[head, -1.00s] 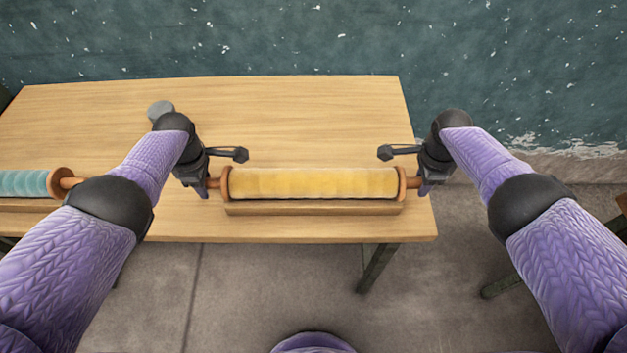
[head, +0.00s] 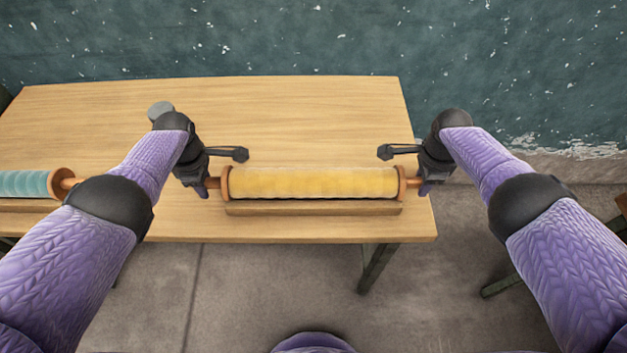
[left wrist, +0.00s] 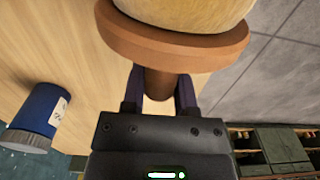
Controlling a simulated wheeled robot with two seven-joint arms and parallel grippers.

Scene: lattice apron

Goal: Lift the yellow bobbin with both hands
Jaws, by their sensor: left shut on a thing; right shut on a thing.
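The yellow bobbin (head: 313,183) lies level, left to right, at the table's front edge, over a low wooden cradle (head: 313,208). It has a brown flange and a short handle at each end. My left gripper (head: 208,184) is shut on its left handle. In the left wrist view the two fingers (left wrist: 159,92) sit either side of the brown handle, just below the flange (left wrist: 175,42). My right gripper (head: 420,184) is at the right handle and is shut on it; the fingers are partly hidden. I cannot tell whether the bobbin touches the cradle.
A teal bobbin (head: 25,184) lies at the far left of the wooden table (head: 300,115). A blue jar with a grey lid (left wrist: 38,115) stands behind my left gripper; its lid shows in the head view (head: 160,108). The table's back middle is clear.

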